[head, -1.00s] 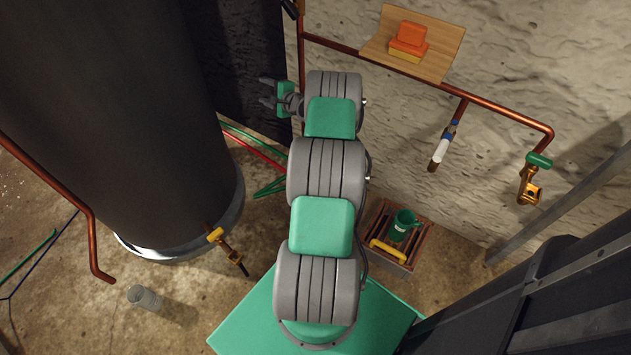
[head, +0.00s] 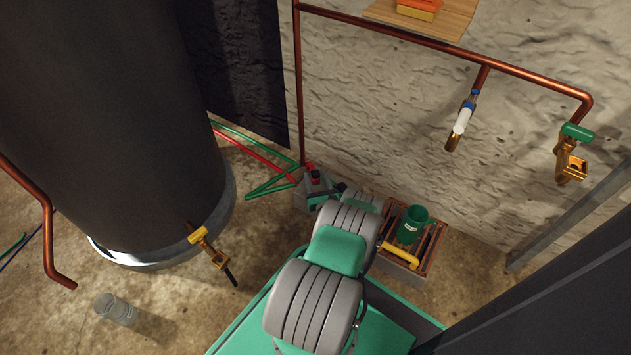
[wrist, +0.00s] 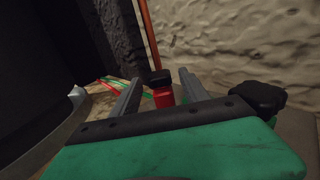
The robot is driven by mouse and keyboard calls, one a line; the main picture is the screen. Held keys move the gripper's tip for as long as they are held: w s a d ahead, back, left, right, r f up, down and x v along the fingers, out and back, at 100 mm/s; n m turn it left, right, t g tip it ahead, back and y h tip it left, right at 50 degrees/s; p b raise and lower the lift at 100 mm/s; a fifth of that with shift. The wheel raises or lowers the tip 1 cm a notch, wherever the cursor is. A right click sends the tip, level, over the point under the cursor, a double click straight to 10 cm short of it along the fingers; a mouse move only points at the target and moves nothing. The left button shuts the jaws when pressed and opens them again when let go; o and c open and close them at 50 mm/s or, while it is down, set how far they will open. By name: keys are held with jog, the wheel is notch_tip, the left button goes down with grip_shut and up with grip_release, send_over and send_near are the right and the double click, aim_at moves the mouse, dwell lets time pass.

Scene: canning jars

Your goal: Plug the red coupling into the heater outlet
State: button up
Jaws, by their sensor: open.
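A red coupling (wrist: 163,97) with a black top stands between the two grey fingers of my gripper (wrist: 160,78) in the wrist view. The fingers are apart, with a gap visible on each side of it. In the head view a small red piece, likely the same coupling (head: 309,167), shows at my gripper (head: 314,180), low by the wall corner. The arm hides part of this spot. The dark heater tank (head: 110,110) stands at left. A brass valve with a yellow handle (head: 205,240) sticks out near its base, probably the heater outlet.
Red and green hoses (head: 262,190) lie on the floor beside my gripper. A slatted crate (head: 432,240) holds a green mug (head: 411,222) and yellow bar. Copper pipe (head: 430,50) with a white-sleeved stub (head: 462,120) runs along the wall.

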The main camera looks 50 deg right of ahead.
aim_at(315, 171)
jog(key=b+x, duration=0.1)
jog(key=x, duration=0.2)
jog(key=shift+w+d, duration=0.15)
jog(key=shift+d, duration=0.05)
jog(key=shift+r, duration=0.1)
grip_shut()
dwell(0.3)
